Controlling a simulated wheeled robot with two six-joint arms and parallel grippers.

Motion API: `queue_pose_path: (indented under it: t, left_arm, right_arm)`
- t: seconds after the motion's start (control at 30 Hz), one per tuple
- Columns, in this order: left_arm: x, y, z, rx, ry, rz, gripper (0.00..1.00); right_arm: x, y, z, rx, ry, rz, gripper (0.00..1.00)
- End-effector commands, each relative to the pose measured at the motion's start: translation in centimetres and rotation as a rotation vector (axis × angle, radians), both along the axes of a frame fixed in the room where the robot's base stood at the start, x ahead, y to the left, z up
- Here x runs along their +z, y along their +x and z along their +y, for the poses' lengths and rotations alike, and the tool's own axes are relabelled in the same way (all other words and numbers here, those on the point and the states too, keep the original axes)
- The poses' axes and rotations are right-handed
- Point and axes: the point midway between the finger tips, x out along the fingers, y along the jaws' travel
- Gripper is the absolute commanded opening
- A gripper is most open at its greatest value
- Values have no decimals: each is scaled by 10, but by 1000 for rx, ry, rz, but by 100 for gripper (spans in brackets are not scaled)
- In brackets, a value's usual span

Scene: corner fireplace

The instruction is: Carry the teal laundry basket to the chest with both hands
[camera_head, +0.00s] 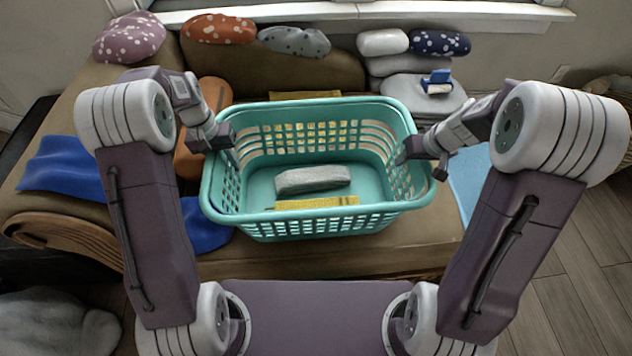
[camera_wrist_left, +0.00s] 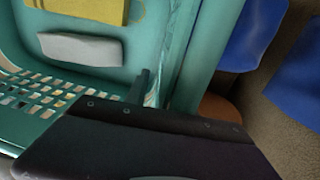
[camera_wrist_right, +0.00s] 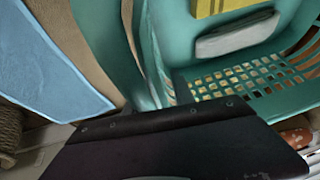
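The teal laundry basket (camera_head: 300,228) is upright in the middle of the head view, above the brown cushioned surface; I cannot tell whether its bottom touches it. A grey bundle (camera_head: 312,180) and yellow cloth (camera_head: 318,202) lie inside. My left gripper (camera_head: 228,146) is at the basket's left rim, with a finger inside the wall, also seen in the left wrist view (camera_wrist_left: 143,88). My right gripper (camera_head: 423,158) is at the right rim in the same way, its finger showing in the right wrist view (camera_wrist_right: 180,86). Both look shut on the rim; the outer fingers are mostly hidden. I cannot identify the chest.
Blue cloth (camera_head: 70,165) lies left of the basket, and a light blue cloth (camera_head: 470,180) lies right. Patterned cushions (camera_head: 218,28) line the back. A folded stack with a blue-and-white item (camera_head: 437,82) stands back right. Wooden floor (camera_head: 570,290) is open at lower right.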

Motion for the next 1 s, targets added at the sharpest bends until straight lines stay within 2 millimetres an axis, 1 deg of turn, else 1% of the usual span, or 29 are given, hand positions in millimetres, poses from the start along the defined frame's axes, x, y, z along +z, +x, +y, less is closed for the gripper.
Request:
queue_pose_path:
  t: [0.03, 0.17, 0.43, 0.47, 0.5, 0.57, 1.0]
  left_arm:
    - [-5, 0, -1, 0, 0, 0, 30]
    - [-12, 0, -2, 0, 0, 0, 30]
    - [-14, 0, -2, 0, 0, -2, 30]
    - [-14, 0, -2, 0, 0, -2, 27]
    - [-13, 0, -2, 0, 0, -2, 16]
    - [-13, 0, -2, 0, 0, -2, 0]
    - [-13, 1, -2, 0, 0, -2, 0]
  right_arm:
    - [-5, 2, 1, 1, 1, 2, 30]
    - [-12, 5, 2, 0, 0, 1, 30]
    - [-13, 5, 2, 0, 0, -1, 30]
    - [-13, 5, 2, 0, 0, -1, 27]
    - [-13, 5, 2, 0, 0, -1, 16]
    - [-13, 5, 2, 0, 0, 0, 0]
    - [-12, 5, 2, 0, 0, 0, 0]
